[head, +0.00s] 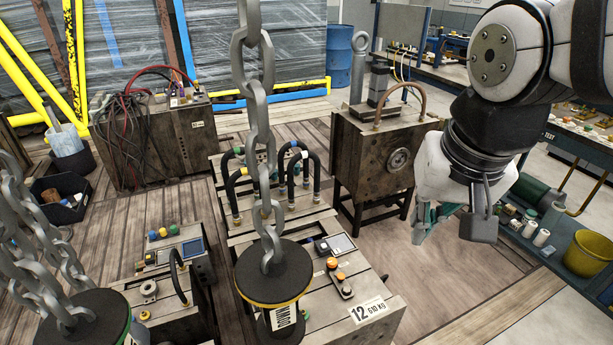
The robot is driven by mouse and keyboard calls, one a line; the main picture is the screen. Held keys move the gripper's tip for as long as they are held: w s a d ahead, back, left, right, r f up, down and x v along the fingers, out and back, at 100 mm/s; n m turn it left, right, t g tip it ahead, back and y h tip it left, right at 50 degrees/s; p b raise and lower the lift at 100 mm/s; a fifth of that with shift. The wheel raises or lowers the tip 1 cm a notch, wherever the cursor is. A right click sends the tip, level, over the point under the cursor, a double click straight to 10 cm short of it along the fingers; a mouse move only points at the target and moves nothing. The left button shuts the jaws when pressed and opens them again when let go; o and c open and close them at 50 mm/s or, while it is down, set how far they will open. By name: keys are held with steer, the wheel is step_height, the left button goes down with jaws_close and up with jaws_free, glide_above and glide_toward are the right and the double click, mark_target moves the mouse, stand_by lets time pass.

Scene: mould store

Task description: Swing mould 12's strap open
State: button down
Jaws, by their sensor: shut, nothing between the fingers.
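Mould 12 (318,312) is a grey-brown steel block at the bottom centre, with a white label (368,312) reading 12 and 610 KG. A short dark bar with orange ends (339,279) lies on its top near the right edge. It looks like the strap, lying across the block, but I cannot tell for sure. My gripper (428,232) hangs at the right, pointing down, its teal fingers shut and empty. It is apart from the mould, to the right of and above the bar in the picture. Its fingertips are small and partly hidden by the wrist.
A chain (262,120) with a round black-topped weight (273,272) hangs in front of mould 12 and hides part of it. More chains (35,240) hang at left. Another mould (385,150) stands behind. A bench (540,235) is at right. Wooden floor lies bare below my gripper.

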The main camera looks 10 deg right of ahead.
steer(key=w+d+f+m+g+h+b, duration=0.1)
steer(key=w+f+m+b, duration=0.65)
steer(key=w+f, duration=0.75)
steer(key=m+g+h+b, duration=0.15)
steer(key=m+b, duration=0.25)
steer(key=b, duration=0.7)
glide_above(352, 273)
step_height(352, 273, down, 21)
steer(key=shift+s+a+h, duration=0.1)
steer(key=shift+a+h, duration=0.15)
steer(key=shift+h, duration=0.1)
steer(key=b+x, duration=0.4)
steer(key=x, duration=0.6)
steer(key=shift+d+f, duration=0.1)
steer(key=shift+f, duration=0.25)
steer(key=a, duration=0.2)
steer(key=shift+s+a+r+b, duration=0.3)
steer(key=shift+s+a+b, duration=0.05)
steer(key=shift+a, duration=0.05)
steer(key=shift+s+a, duration=0.2)
steer(key=shift+a, duration=0.4)
